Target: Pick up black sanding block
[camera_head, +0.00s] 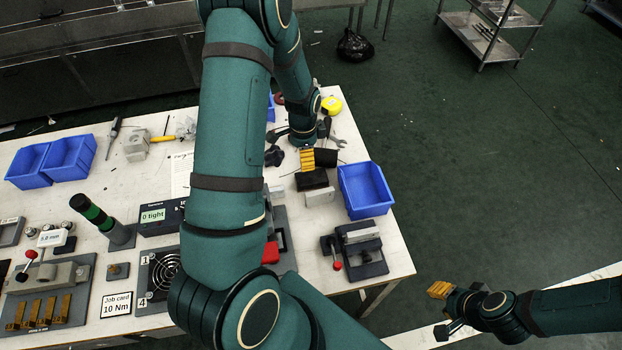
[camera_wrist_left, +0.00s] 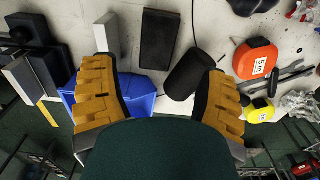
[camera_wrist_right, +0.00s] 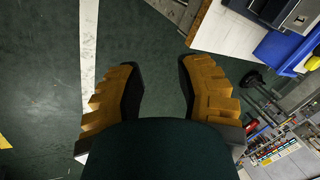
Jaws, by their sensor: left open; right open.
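A black rectangular block (camera_head: 312,180), which looks like the sanding block, lies on the workbench left of a blue bin. It also shows in the left wrist view (camera_wrist_left: 159,40), just beyond the fingertips and between their lines. My left gripper (camera_head: 307,159) is open and empty above the bench close to the block; its own view shows both yellow fingers (camera_wrist_left: 156,70) apart. In the head view its arm hides part of the bench. My right gripper (camera_head: 441,301) is open and empty, off to the right of the bench; its fingers (camera_wrist_right: 159,82) show above the floor.
A black cylinder (camera_wrist_left: 190,75) lies right beside the block, and a pale grey block (camera_wrist_left: 107,35) stands on its other side. The blue bin (camera_head: 366,190) and a small vise (camera_head: 357,245) are nearby. Tape measures (camera_wrist_left: 256,58) and tools lie beyond the cylinder.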

